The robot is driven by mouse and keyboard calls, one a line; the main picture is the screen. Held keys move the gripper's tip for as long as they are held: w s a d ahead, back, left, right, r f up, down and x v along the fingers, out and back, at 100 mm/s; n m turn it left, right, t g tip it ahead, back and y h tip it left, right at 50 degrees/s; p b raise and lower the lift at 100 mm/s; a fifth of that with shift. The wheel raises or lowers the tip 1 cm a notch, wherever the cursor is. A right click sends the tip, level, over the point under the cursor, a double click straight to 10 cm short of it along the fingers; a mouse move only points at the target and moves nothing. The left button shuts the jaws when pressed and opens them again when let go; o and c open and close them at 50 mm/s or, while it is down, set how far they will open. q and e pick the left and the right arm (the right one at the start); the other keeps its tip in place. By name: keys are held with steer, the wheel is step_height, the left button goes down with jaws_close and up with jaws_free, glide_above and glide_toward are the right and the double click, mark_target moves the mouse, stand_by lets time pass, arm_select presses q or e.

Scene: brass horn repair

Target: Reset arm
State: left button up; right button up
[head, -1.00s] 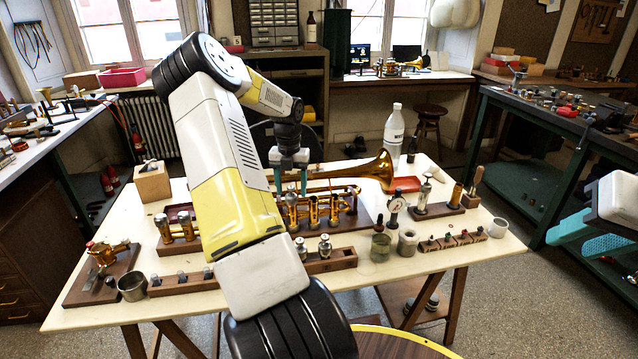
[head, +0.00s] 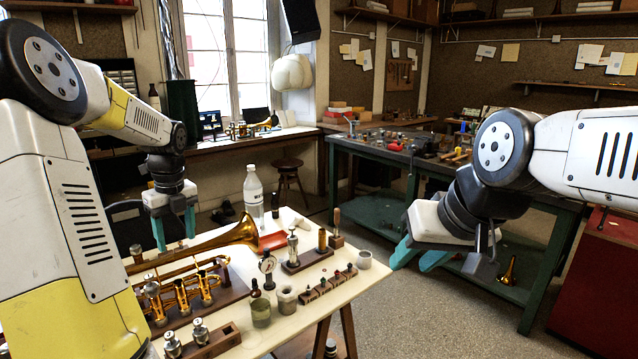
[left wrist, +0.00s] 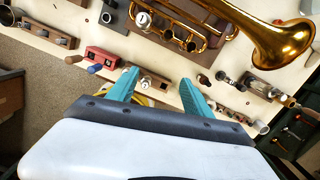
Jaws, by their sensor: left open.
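My left gripper (head: 174,228) hangs fingers-down at the left of the head view, in front of the workbench's back edge and behind the horn. In the left wrist view its teal fingers (left wrist: 160,88) are apart with nothing between them. The brass horn (head: 205,240) lies on the bench, its bell toward the right; its bell and valves also show in the left wrist view (left wrist: 285,42). My right gripper (head: 418,256) is at the right, in the air beyond the bench's right edge. Its teal fingers are apart and empty. My left arm hides the bench's left part.
A green-legged bench (head: 345,180) stands behind. The floor between is clear.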

arm_select(q)
steer(key=s+d+r+n+t, duration=0.1)
steer(key=s+d+r+n, duration=0.3)
steer(key=s+d+n, duration=0.15)
steer(key=s+d+r+n+t, duration=0.1)
steer(key=s+d+r+n, duration=0.35)
steer(key=d+n, duration=0.2)
steer(key=s+d+r+n+t+h, duration=0.1)
steer(key=s+d+n+t+h, duration=0.2)
steer(key=s+d+n, duration=0.6)
steer(key=s+n, duration=0.3)
steer(key=n, duration=0.1)
steer(key=shift+d+t, duration=0.3)
steer(key=shift+d, duration=0.05)
